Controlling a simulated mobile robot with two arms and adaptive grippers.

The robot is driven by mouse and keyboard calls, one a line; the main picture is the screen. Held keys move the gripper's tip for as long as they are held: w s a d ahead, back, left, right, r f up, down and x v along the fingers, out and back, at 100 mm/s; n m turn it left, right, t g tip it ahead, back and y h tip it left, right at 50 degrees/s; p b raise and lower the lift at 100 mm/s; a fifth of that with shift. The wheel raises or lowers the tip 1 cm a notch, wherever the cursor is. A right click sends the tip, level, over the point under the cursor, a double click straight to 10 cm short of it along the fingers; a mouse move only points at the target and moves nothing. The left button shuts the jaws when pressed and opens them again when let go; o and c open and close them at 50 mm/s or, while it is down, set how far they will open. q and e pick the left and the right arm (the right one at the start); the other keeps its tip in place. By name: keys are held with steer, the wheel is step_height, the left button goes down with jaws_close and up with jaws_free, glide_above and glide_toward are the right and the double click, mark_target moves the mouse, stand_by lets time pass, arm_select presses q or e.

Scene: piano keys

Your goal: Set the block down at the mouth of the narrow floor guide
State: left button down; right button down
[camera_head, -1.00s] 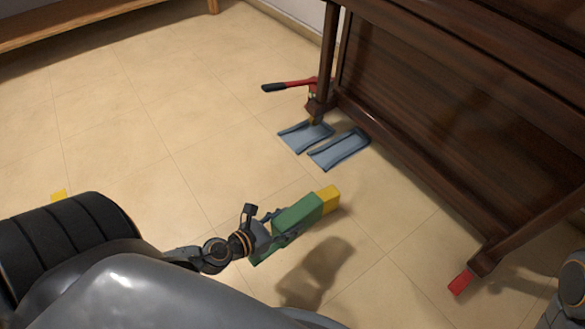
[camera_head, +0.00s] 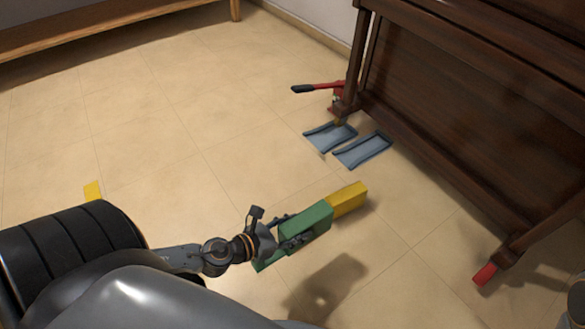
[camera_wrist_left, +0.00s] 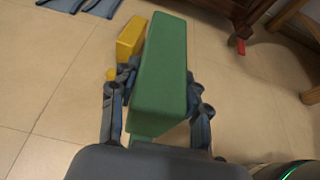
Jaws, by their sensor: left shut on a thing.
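A green block (camera_head: 306,228) is held between the fingers of my left gripper (camera_head: 296,238), raised above the floor with its shadow below. In the left wrist view the green block (camera_wrist_left: 160,72) sits between both fingers of my left gripper (camera_wrist_left: 157,115). Two blue-grey floor guides, a left one (camera_head: 330,136) and a right one (camera_head: 363,150), lie side by side by the piano leg, beyond the gripper. I cannot tell surely which is narrower. Their edges show at the top left of the wrist view. My right gripper is not in view.
A yellow block (camera_head: 349,199) appears to be on the floor just beyond the green block. A red jack with a black handle (camera_head: 318,88) stands at the leg of the dark piano (camera_head: 455,110). A red wedge (camera_head: 484,275) lies at the near leg. Open floor is at left.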

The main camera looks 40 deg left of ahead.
arm_select(q)
steer(key=d+r+m+g+h, duration=0.2)
steer(key=r, duration=0.8)
steer(key=d+r+m+g+h, duration=0.2)
steer(key=d+r+m+h, duration=0.1)
steer(key=r, duration=0.6)
steer(key=d+r+m+g+h, duration=0.2)
steer(key=d+r+m, duration=0.1)
steer(key=r, duration=0.7)
steer(key=shift+w+d+r, duration=0.15)
steer(key=shift+d+r, duration=0.1)
steer(key=shift+r, duration=0.1)
steer(key=shift+d, duration=0.1)
